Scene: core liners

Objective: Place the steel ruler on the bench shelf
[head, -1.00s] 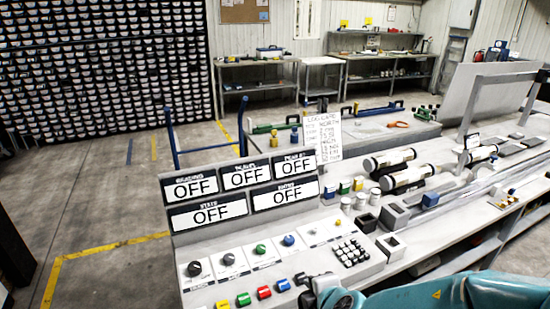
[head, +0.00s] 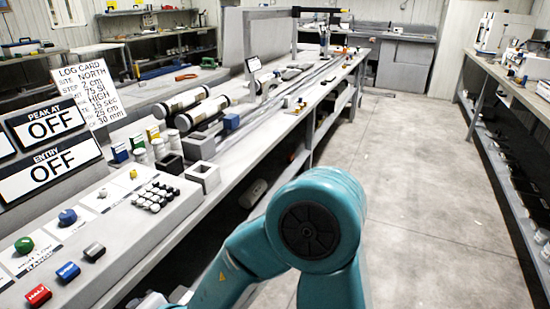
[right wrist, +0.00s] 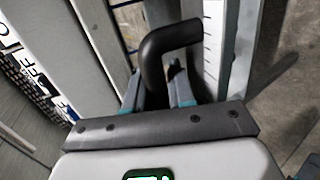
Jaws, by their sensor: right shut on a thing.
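In the right wrist view my right gripper (right wrist: 157,95) is shut on the lower end of a black bent handle (right wrist: 170,42). The handle reaches right to a pale strip with tick marks along it, which looks like the steel ruler (right wrist: 213,45). How the handle joins the strip is not clear. In the head view the long bench at left has a lower shelf (head: 258,193), partly hidden by my teal arm. The bench at right also has a lower shelf (head: 497,165) holding several dark items. My left gripper is in neither view.
The control panel (head: 110,215), log card (head: 88,92), white cylinders (head: 182,103) and small grey boxes (head: 203,177) stand on the left bench. A clear concrete aisle (head: 410,190) runs between the benches.

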